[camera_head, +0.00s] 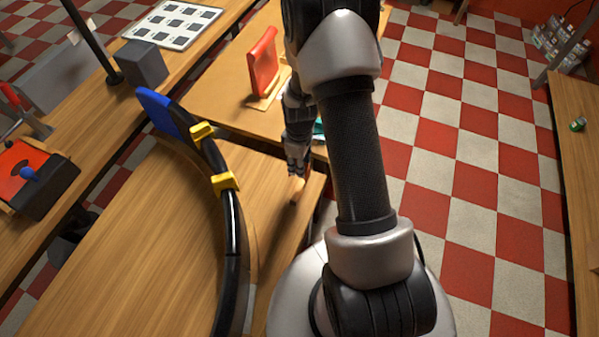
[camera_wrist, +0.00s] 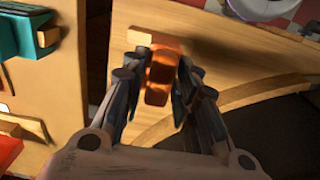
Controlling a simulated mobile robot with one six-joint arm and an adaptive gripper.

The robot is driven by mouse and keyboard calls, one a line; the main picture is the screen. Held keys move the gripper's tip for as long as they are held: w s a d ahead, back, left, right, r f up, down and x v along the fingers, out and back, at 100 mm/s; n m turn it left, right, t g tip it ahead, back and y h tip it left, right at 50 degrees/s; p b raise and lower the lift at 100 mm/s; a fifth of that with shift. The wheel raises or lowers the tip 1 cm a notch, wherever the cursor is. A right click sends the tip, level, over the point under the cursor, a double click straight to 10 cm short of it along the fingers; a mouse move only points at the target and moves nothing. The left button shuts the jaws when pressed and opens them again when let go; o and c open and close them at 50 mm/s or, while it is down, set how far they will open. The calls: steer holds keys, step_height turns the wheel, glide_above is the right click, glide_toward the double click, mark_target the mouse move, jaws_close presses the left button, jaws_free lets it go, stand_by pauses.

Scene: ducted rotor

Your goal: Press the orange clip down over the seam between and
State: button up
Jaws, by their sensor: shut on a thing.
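My gripper (camera_head: 296,172) is shut on the orange clip (camera_wrist: 161,76), which sits between its fingertips in the wrist view. The clip (camera_head: 298,190) shows only as a small orange piece under the gripper in the head view, largely hidden. The gripper is over the right part of the wooden bench, right of and apart from the black curved duct ring (camera_head: 231,262). The ring has a blue end section (camera_head: 158,113) and two yellow clips, an upper one (camera_head: 202,132) and a lower one (camera_head: 223,183). A light seam line shows on the ring below the lower clip.
A red upright panel (camera_head: 263,64) stands on the farther table. A teal holder (camera_wrist: 22,38) is at the wrist view's upper left. A grey block (camera_head: 143,64) and a dark box with a blue knob (camera_head: 30,177) are at left. Bare bench (camera_head: 110,255) lies left of the ring.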

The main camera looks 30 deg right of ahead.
step_height(320, 180, up, 9)
steer(key=shift+r+p, duration=0.2)
steer(key=shift+p, duration=0.75)
steer(key=shift+r+p, duration=1.7)
steer(key=shift+r, duration=0.75)
